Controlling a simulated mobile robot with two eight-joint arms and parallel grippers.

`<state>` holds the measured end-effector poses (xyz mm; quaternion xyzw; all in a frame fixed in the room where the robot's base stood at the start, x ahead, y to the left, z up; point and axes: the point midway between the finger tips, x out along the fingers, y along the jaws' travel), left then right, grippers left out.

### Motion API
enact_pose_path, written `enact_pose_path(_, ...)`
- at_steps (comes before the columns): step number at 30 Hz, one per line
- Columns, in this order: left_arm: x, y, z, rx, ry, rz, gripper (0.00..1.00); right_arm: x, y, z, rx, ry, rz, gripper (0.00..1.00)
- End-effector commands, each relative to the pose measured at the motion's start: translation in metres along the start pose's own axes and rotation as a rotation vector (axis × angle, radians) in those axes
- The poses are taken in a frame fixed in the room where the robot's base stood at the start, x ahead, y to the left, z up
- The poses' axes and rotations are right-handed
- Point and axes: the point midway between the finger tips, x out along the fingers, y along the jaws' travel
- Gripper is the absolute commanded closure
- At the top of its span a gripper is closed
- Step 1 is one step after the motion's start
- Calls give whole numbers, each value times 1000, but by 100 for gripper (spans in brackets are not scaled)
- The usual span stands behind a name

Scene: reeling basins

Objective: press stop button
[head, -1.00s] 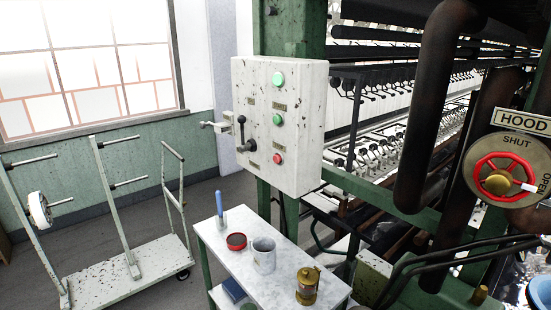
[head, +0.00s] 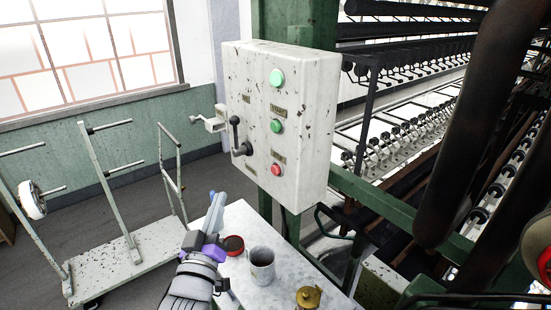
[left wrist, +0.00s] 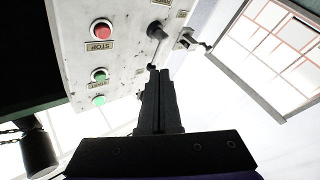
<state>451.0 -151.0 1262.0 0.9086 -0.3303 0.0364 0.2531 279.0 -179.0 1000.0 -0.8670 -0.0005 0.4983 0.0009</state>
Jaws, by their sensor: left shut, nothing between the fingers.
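The red stop button (head: 277,170) is the lowest of the round buttons on the front of the white, chipped control box (head: 318,130). In the left wrist view the red button (left wrist: 101,30) sits beside a label reading STOP, upside down. My left gripper (head: 218,196) is shut and empty, below and to the left of the box in the head view, apart from the button. Its closed fingers (left wrist: 158,75) point up toward the box in the left wrist view, with the button off to their left. My right gripper is not in view.
A green button (head: 276,126), a pale green lamp (head: 277,78) and a black lever (head: 236,134) share the box front. Below stands a small table (head: 300,280) with a mug (head: 262,264), a red tin (head: 233,244) and a brass pot (head: 308,297). A cart (head: 140,268) stands left.

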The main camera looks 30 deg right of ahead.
Motion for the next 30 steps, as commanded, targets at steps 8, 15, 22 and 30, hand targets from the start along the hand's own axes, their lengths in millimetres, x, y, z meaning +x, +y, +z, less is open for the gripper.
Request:
enact_pose_path(8,8,21,-3,-27,40,63,100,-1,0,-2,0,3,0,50)
enact_pose_path(15,9,21,-3,-27,38,60,100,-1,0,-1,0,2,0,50)
enact_pose_path(22,19,30,9,-30,35,60,100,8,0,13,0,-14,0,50)
enact_pose_path(30,46,51,27,-30,35,59,100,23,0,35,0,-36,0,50)
